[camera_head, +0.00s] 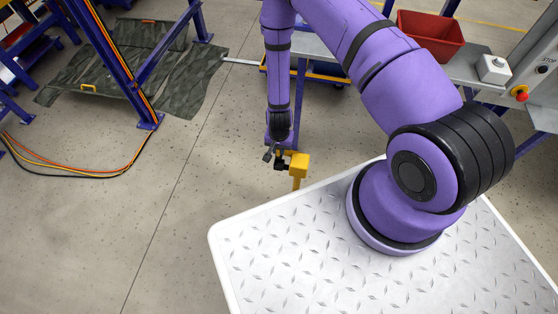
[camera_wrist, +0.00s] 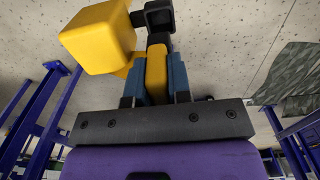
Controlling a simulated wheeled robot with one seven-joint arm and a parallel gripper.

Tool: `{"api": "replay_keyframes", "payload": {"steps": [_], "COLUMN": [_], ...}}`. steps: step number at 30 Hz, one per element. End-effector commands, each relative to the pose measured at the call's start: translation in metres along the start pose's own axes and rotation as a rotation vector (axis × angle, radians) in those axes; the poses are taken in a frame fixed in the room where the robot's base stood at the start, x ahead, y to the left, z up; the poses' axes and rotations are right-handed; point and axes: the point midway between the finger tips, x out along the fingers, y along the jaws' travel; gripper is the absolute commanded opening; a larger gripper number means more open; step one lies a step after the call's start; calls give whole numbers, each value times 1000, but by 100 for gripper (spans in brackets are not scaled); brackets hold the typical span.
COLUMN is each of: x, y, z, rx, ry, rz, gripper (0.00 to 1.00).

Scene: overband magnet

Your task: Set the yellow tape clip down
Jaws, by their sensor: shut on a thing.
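The yellow tape clip (camera_head: 299,163) has a blocky yellow head with a black part on it. It hangs beside the end of my purple arm, past the far edge of the white deck in the camera_head view. In the wrist view the clip's yellow head (camera_wrist: 98,38) is at upper left, and its yellow bar (camera_wrist: 156,74) lies between the two blue-grey fingers. My gripper (camera_wrist: 156,78) is shut on the clip. In the camera_head view my gripper (camera_head: 275,153) is small and partly hidden by the arm and clip. No surface touches the clip in view.
Blue frame posts (camera_head: 118,68), cables (camera_head: 75,172) and a dark camouflage sheet (camera_head: 150,65) are at upper left. Grey floor (camera_head: 190,150) is open between.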

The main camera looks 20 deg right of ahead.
Motion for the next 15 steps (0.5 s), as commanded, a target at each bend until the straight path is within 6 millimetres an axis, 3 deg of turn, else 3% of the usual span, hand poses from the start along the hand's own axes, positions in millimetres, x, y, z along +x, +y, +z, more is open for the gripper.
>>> {"api": "replay_keyframes", "payload": {"steps": [3,11,15], "x": [19,36,54], "y": [0,0,0], "z": [0,0,0], "rx": [0,-2,-2], "ry": [-1,0,-1], "rz": [0,0,0], "gripper": [0,0,0]}}
